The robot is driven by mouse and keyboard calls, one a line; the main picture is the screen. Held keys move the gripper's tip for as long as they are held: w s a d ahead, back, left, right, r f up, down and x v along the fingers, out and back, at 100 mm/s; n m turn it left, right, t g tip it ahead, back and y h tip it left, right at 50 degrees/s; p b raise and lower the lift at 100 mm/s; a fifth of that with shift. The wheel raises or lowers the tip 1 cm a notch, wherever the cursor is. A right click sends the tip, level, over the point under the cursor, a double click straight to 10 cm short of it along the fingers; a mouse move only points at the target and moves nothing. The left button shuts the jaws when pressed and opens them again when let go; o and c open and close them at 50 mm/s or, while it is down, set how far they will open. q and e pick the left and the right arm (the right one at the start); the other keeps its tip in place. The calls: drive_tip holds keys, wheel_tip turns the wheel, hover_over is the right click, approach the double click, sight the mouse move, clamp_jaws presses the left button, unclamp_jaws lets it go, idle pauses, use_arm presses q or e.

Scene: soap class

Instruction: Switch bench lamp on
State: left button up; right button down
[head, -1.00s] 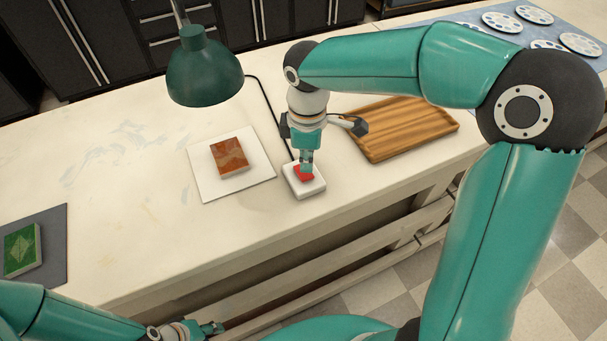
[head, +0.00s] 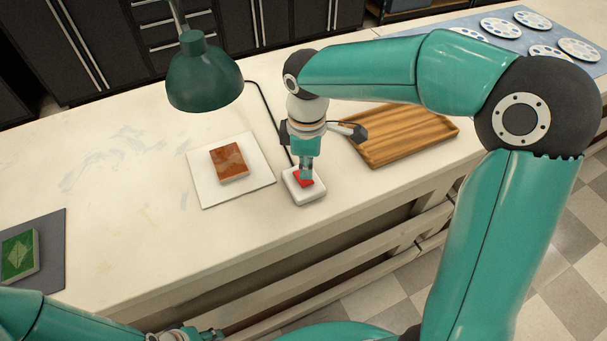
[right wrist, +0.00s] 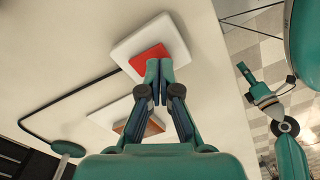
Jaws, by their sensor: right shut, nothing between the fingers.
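The bench lamp (head: 204,80) has a dark green shade and hangs over the bench; no glow shows below it. It also shows in the right wrist view (right wrist: 68,148). A white switch box (head: 316,190) with a red button (head: 301,179) sits near the bench's front edge. A black cable runs from it towards the lamp. My right gripper (head: 306,177) is shut and empty, pointing down with its fingertips at the red button. The right wrist view shows the fingertips (right wrist: 159,66) overlapping the button's edge; I cannot tell how far it is pressed. My left gripper (head: 212,332) is small at the bottom edge.
A brown bar (head: 229,161) lies on a white mat (head: 204,193) left of the switch. A wooden tray (head: 400,139) lies to its right. A green bar (head: 19,254) on a grey mat (head: 56,267) is at far left. The bench between the mats is clear.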

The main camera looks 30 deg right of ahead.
sight(306, 181)
drive_tip(key=shift+f+b, duration=0.85)
drive_tip(key=shift+f, duration=0.25)
idle(0.9)
wheel_tip(306, 181, up, 7)
drive_tip(key=p, duration=0.6)
idle(0.7)
